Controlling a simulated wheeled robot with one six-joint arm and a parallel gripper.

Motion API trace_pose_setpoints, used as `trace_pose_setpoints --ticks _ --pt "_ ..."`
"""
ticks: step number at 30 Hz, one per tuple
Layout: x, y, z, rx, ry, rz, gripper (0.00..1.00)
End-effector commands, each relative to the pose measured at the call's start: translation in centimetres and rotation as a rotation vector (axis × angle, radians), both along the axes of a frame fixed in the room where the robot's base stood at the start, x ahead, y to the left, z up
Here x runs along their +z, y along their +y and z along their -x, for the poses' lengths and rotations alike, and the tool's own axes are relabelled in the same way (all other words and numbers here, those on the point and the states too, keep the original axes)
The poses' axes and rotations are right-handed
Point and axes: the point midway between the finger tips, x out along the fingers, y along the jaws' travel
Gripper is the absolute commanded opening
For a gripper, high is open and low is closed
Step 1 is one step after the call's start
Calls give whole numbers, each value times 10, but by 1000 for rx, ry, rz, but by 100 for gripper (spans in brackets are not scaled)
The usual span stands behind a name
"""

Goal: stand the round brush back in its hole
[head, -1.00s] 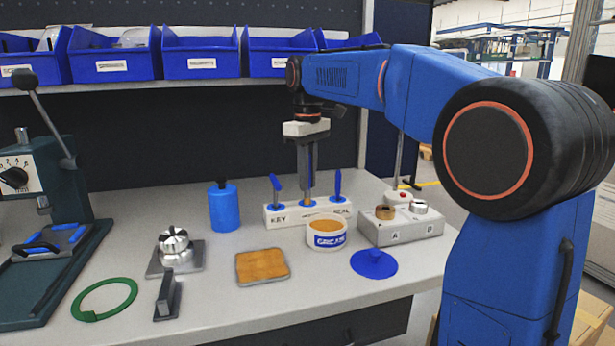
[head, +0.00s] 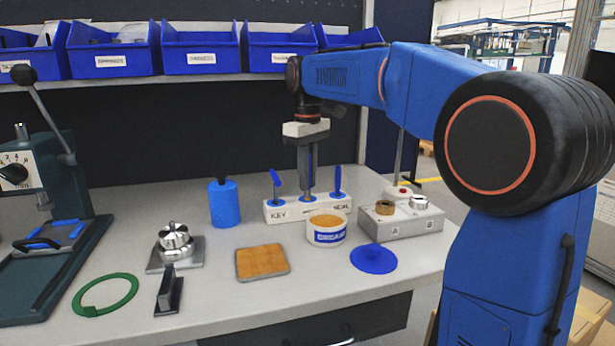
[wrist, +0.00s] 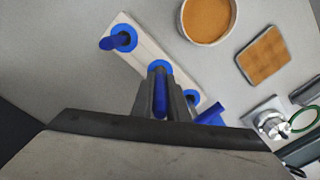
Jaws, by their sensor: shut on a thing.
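My gripper (head: 308,180) points straight down over the middle of the white block (head: 279,215), shut on the blue handle of the round brush (wrist: 160,98). The brush is upright at the block's middle blue-ringed hole (wrist: 158,66). Its lower end is hidden by the ring and my fingers, so how deep it sits cannot be seen. The block is marked KEY on the left and SEAL on the right. Blue-handled tools stand in both outer holes, the left one (head: 275,183) leaning and the right one (head: 338,180) upright.
A cream tub (head: 327,231) stands close in front of the block. A blue bottle (head: 224,204) is to its left, a grey A/B fixture (head: 401,222) to its right. A blue disc (head: 374,258) and a tan pad (head: 262,262) lie in front. Blue bins (head: 202,50) line the shelf.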

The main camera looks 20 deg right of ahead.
Motion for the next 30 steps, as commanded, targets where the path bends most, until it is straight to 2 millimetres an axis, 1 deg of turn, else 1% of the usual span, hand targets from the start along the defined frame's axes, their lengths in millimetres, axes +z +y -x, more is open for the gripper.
trace_pose_setpoints --ticks 10,11,12,13,14,23,26,30 --pt "-1 0 0 0 0 0 0" --pt "-1 0 0 0 0 0 16" --pt "-1 0 0 0 0 0 26" --pt "-1 0 0 0 0 0 33" --pt "-1 0 0 0 0 0 36" --pt "0 0 0 0 0 0 36" --pt "5 0 -1 0 -1 0 36" --pt "24 0 -1 0 -2 0 36"
